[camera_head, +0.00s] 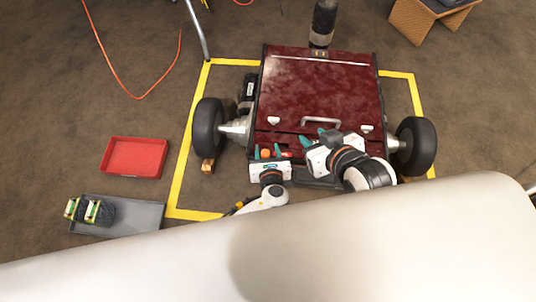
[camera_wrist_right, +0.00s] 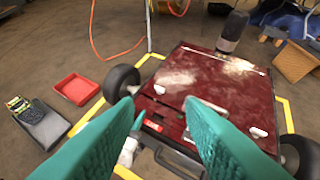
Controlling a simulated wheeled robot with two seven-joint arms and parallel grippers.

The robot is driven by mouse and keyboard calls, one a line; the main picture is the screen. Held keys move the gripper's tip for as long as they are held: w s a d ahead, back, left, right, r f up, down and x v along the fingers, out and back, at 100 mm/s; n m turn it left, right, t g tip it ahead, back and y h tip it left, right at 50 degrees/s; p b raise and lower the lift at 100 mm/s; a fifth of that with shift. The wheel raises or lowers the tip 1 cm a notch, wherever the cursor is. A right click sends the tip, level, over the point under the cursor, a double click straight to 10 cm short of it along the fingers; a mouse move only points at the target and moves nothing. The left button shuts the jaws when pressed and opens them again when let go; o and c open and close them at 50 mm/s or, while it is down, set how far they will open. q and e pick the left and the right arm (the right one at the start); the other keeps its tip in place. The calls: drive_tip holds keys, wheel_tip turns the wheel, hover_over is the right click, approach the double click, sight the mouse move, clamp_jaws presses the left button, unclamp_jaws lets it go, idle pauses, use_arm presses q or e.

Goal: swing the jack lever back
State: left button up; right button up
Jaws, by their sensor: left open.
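A dark red wheeled cart (camera_head: 318,90) stands inside a yellow floor outline; it fills the middle of the right wrist view (camera_wrist_right: 220,75). My left gripper (camera_head: 267,153) is open at the cart's near edge, left of centre. An orange round piece (camera_head: 265,154) shows between its fingertips; whether it belongs to the jack lever I cannot tell. A small red part (camera_wrist_right: 153,126) shows on the near edge in the right wrist view. My right gripper (camera_head: 316,137) is open and empty over the near edge, its teal fingers (camera_wrist_right: 162,112) wide apart. No jack lever is clearly recognisable.
A red tray (camera_head: 135,174) and a grey tray (camera_head: 140,231) with small boxes lie on the floor at left. Black wheels (camera_head: 208,128) flank the cart. A dark cylinder (camera_head: 323,22) stands behind it. A pale surface covers the bottom of the head view.

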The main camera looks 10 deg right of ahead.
use_arm(q)
drive_tip(key=p+v, duration=0.4)
drive_tip(key=v, duration=0.8)
use_arm(e)
drive_tip(key=s+d+f+g+h, duration=0.1)
drive_tip(key=s+d+f+g, duration=0.1)
drive_tip(key=s+g, duration=0.4)
drive_tip(key=s+d, duration=0.1)
drive_tip(key=s, duration=0.3)
drive_tip(key=shift+d+f+g+h, duration=0.15)
drive_tip(key=shift+f+g+h, duration=0.05)
drive_tip(key=shift+g+h, duration=0.1)
use_arm(q)
drive_tip(key=shift+r, duration=0.1)
